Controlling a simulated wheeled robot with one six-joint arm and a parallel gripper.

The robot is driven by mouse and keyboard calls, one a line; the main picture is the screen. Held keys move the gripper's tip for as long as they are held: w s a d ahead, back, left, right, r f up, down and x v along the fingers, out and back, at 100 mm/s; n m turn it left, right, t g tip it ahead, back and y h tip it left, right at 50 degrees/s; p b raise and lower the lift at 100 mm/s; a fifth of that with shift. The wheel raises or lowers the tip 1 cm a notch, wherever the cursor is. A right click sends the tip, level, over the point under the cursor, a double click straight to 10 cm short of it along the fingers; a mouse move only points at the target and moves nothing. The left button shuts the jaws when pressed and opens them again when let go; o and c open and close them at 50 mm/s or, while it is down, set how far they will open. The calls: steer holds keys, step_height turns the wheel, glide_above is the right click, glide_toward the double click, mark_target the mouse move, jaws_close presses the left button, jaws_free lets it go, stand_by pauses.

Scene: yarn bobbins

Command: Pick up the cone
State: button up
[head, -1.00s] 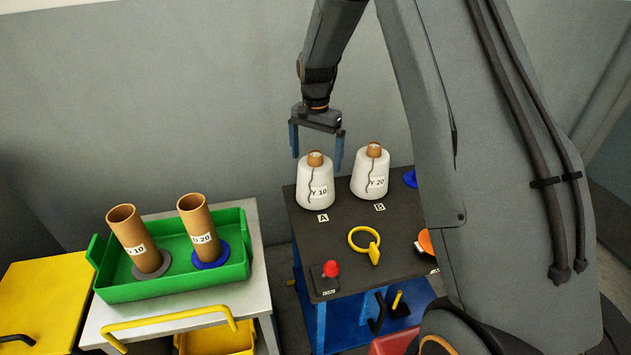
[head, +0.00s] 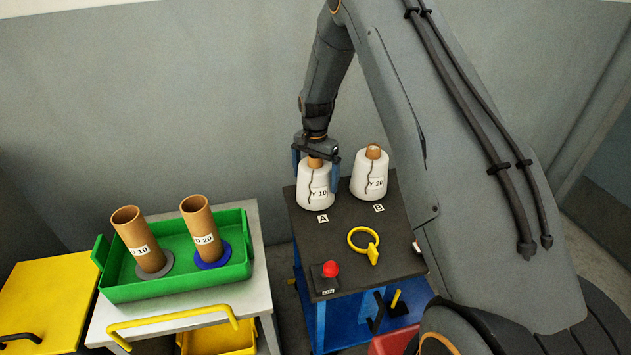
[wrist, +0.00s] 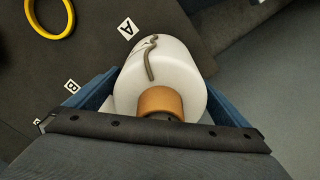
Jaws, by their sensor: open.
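A white yarn cone (head: 315,192) labelled Y 10 stands upright behind letter A on the dark table top (head: 336,246). A second white cone (head: 369,178), labelled Y 20, stands to its right behind letter B. My gripper (head: 316,183) is open, with its blue fingers lowered on both sides of the Y 10 cone. In the wrist view, the Y 10 cone (wrist: 160,75) with its brown tube top sits between the fingers. Whether either finger touches it cannot be told.
A yellow ring (head: 363,240) and a red button (head: 331,269) are on the same table. A green tray (head: 176,290) with two brown tubes stands on a light table to the left. My arm hides the table's right side.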

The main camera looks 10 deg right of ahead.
steer(key=c, duration=1.3)
steer(key=shift+o, duration=0.2)
steer(key=shift+r+b, duration=0.75)
steer(key=shift+r, duration=4.35)
